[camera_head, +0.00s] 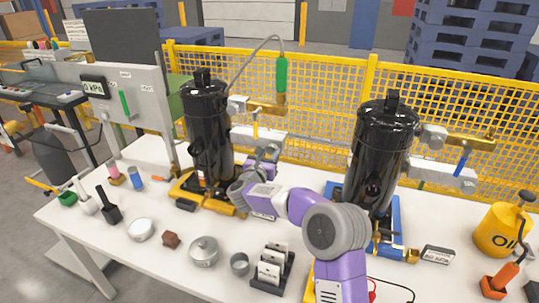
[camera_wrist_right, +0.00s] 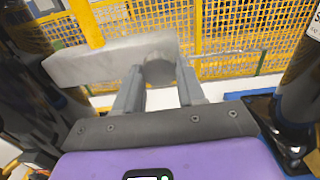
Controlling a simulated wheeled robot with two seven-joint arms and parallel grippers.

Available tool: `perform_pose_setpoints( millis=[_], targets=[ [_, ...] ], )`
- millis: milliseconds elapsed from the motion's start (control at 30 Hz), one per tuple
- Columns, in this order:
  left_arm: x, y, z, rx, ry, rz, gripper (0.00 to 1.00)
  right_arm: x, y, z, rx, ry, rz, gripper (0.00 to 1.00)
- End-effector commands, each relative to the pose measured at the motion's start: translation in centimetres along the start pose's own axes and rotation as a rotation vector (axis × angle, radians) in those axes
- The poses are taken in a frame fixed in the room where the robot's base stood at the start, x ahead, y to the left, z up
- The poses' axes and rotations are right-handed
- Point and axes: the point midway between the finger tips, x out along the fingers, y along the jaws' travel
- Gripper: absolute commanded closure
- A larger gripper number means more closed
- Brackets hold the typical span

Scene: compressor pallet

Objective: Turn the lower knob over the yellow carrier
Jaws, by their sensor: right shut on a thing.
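The yellow carrier (camera_head: 220,207) stands on the white table and bears the left black compressor (camera_head: 206,125). Beside that compressor, a grey valve bar (camera_head: 243,134) sits below a brass fitting (camera_head: 266,107). My right gripper (camera_head: 268,152) reaches up to this lower bar from the front right. In the right wrist view, the round grey lower knob (camera_wrist_right: 159,69) is between the two fingers of my right gripper (camera_wrist_right: 159,88), which is shut on it. The grey bar (camera_wrist_right: 100,63) extends left behind the knob. In the head view my gripper hides the knob. My left gripper is not in view.
A second black compressor (camera_head: 383,155) stands on a blue carrier (camera_head: 396,215) right of my arm. A yellow mesh fence (camera_head: 320,115) runs behind the table.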

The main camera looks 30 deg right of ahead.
Motion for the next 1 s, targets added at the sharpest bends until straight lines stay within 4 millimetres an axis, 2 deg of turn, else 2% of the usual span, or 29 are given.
perform_pose_setpoints(
  millis=[467, 500, 633, 1000],
  targets=[
    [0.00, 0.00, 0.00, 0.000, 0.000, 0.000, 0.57, 0.01, -0.01, -0.02, 0.012, 0.000, 0.000, 0.91],
    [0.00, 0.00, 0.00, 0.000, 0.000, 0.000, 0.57, 0.01, -0.01, -0.02, 0.012, 0.000, 0.000, 0.56],
    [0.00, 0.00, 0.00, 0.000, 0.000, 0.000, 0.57, 0.01, -0.01, -0.02, 0.012, 0.000, 0.000, 0.37],
    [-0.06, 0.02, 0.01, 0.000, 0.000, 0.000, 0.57, -0.51, 0.07, 0.01, 0.011, 0.001, 0.002, 0.35]
  ],
)
